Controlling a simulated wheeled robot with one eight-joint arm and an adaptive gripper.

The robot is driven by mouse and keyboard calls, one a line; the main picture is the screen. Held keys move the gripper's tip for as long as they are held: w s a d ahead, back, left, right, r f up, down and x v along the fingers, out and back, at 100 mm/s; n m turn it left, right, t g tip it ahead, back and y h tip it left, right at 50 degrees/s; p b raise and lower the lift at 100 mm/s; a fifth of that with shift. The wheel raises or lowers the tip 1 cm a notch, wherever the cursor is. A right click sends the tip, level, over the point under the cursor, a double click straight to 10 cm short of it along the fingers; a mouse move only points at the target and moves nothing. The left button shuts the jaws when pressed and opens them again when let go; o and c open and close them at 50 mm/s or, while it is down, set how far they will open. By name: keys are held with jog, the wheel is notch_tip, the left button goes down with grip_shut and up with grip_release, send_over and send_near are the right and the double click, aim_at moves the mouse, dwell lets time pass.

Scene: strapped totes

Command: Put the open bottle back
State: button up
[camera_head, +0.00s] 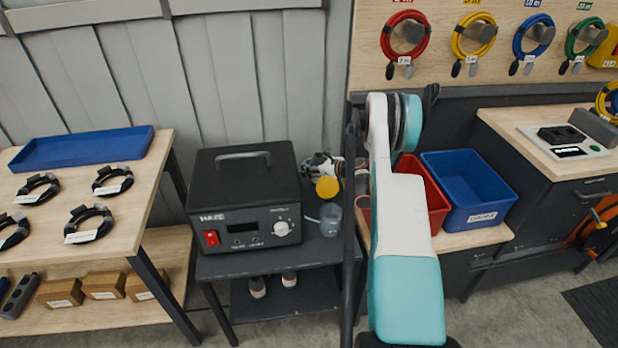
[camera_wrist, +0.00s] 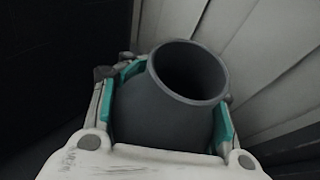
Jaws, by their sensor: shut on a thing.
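In the wrist view my gripper (camera_wrist: 175,100) is shut around a dark grey bottle (camera_wrist: 160,125), with teal finger pads on either side of it. The bottle's round mouth is open, and no cap is on it. Its lower part is hidden by the gripper body. In the head view my white and teal arm covers much of the middle. What looks like my gripper (camera_head: 321,166) shows small beside the black power unit. A yellow disc (camera_head: 327,187) and a grey-blue jar-like vessel (camera_head: 331,220) show just below it; I cannot tell whether either belongs to the held bottle.
The black power unit (camera_head: 246,198) stands on a dark stand (camera_head: 225,268). Two small capped bottles (camera_head: 257,288) are on its lower shelf. A red bin (camera_head: 432,205) and a blue bin (camera_head: 468,188) stand right of my arm. A wooden table (camera_head: 120,226) with cables is left.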

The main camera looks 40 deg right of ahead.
notch_tip(320, 180, down, 4)
jog(key=shift+f+b, duration=0.15)
jog(key=shift+b, duration=0.6)
jog(key=o, duration=1.5)
jog(key=shift+o, duration=0.2)
jog(key=shift+s, duration=0.15)
jog(key=p+v, duration=0.3)
jog(key=v, duration=0.9)
jog(key=shift+p, duration=0.35)
